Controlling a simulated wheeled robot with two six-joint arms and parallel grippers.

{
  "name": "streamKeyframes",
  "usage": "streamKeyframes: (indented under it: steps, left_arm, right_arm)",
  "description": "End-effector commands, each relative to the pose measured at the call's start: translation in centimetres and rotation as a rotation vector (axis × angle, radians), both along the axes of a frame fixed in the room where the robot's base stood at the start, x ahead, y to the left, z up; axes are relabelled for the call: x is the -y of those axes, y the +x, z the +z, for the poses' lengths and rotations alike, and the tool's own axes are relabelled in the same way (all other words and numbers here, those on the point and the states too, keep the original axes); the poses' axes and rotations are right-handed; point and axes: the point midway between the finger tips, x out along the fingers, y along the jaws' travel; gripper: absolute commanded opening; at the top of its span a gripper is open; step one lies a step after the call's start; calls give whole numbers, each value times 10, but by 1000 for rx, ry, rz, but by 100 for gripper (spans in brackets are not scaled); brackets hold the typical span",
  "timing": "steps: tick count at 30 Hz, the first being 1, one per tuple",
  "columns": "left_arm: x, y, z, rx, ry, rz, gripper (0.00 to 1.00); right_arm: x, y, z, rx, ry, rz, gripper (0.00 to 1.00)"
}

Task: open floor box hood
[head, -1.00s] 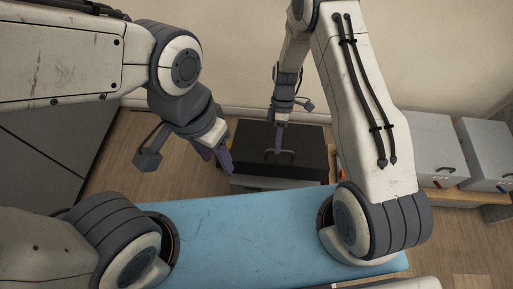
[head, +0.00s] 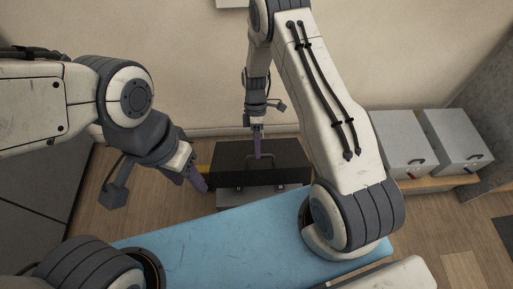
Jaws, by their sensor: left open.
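The floor box hood (head: 228,163) is black and sits low by the wall, with a dark handle (head: 272,160) on its face. A grey box part (head: 250,197) shows below it. I cannot tell whether the hood is raised. My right gripper (head: 257,150) points down in front of the hood, its purple fingertips at the handle. The fingers overlap in this view, so their grip is unclear. My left gripper (head: 197,180) is open and empty, just left of the hood's left edge, with its purple fingers pointing down and right.
Two grey boxes with handles, one nearer (head: 400,145) and one farther right (head: 455,140), stand on a low wooden shelf (head: 440,183). A dark grey cabinet (head: 35,180) is at the left. Wooden floor (head: 430,225) is open at the right.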

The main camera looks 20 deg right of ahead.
Motion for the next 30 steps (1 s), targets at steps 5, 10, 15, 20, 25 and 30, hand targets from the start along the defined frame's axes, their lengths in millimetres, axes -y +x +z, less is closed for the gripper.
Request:
streamKeyframes:
  steps: [5,10,15,20,25,30]
  left_arm:
    - [0,0,-1,0,0,0,50]
    - [0,0,0,0,0,0,50]
    - [0,0,3,0,0,0,50]
    - [0,0,9,0,0,0,50]
    - [0,0,14,0,0,0,50]
    - [0,0,17,0,0,0,50]
  right_arm:
    - [0,6,-2,18,-3,1,45]
    - [-1,4,-1,13,-1,1,45]
    - [1,11,12,15,-1,0,45]
    - [5,27,39,17,-1,0,45]
    - [9,44,67,18,-2,1,45]
    - [12,54,84,18,-2,0,45]
